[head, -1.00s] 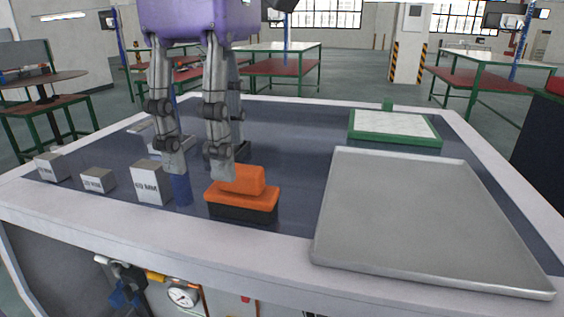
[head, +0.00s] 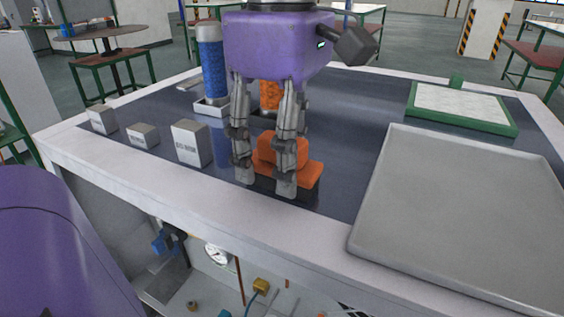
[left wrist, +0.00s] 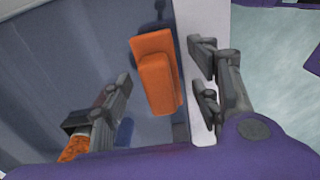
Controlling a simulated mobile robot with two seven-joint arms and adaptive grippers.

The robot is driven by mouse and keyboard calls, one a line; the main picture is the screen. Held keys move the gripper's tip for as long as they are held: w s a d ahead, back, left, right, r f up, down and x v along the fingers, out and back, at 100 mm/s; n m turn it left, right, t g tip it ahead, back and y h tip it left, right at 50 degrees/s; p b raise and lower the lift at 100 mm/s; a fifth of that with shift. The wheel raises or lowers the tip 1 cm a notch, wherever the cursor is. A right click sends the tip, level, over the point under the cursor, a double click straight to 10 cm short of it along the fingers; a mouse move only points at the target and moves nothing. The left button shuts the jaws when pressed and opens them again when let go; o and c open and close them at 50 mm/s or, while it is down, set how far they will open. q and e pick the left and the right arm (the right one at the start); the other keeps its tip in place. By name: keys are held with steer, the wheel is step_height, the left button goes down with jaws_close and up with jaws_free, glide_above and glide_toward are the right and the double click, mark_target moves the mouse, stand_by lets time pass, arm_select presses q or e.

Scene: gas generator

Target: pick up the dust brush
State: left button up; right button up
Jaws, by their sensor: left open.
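The dust brush (head: 308,170) is an orange block with a raised orange handle and a dark underside, lying on the dark tabletop near the front edge. My left gripper (head: 265,190) points down in front of it in the head view, open, its fingers hiding part of the brush. In the left wrist view the brush (left wrist: 157,75) lies in the space between the open fingers (left wrist: 165,110), with nothing held. I cannot tell whether a finger touches it. My right gripper is not in view.
A grey tray (head: 460,220) lies to the right, with a green-framed white panel (head: 462,105) behind it. Several small labelled boxes, such as this one (head: 190,144), stand at the left. A blue cylinder (head: 211,65) and an orange cylinder (head: 269,97) stand behind the gripper.

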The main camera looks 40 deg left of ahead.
arm_select(q)
steer(key=c, duration=1.3)
steer(key=shift+r, duration=0.2)
steer(key=shift+r, duration=0.25)
step_height(320, 180, up, 2)
steer(key=shift+w+r, duration=0.1)
steer(key=shift+r, duration=0.05)
steer(key=s+d+r, duration=0.2)
steer(key=d+r, duration=0.1)
steer(key=s+d+r, duration=0.3)
steer(key=d, duration=0.1)
steer(key=s+d+r, duration=0.3)
steer(key=d+r, duration=0.1)
steer(key=shift+s+d+b, duration=0.2)
steer(key=shift+b, duration=0.15)
